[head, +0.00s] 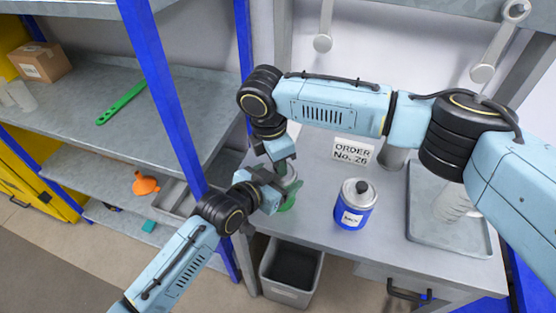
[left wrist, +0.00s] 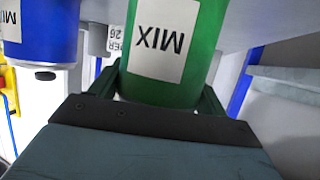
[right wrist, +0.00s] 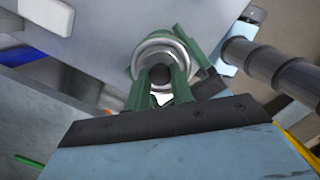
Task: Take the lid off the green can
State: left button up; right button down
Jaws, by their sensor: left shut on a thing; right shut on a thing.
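The green can (head: 289,204) stands at the left end of the workbench, mostly hidden by my grippers in the head view. In the left wrist view the green can (left wrist: 205,50), with a MIX label, sits between the fingers of my left gripper (left wrist: 165,98), which is shut on its side. My right gripper (head: 284,170) comes down from above. In the right wrist view my right gripper (right wrist: 161,80) is shut on the dark knob of the round grey lid (right wrist: 164,45). The lid is at the can's top; I cannot tell whether there is a gap beneath it.
A blue can (head: 354,205) with a knobbed lid stands to the right, also seen in the left wrist view (left wrist: 40,35). An order sign (head: 353,150) is behind it. A grey tray (head: 450,245) is at the right. A bin (head: 290,290) stands below the bench.

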jog(key=shift+r, duration=0.95)
jog(key=shift+r, duration=0.1)
jog(key=shift+r, duration=1.95)
pick_arm(q)
jog(key=o, duration=1.4)
jog(key=shift+o, duration=0.2)
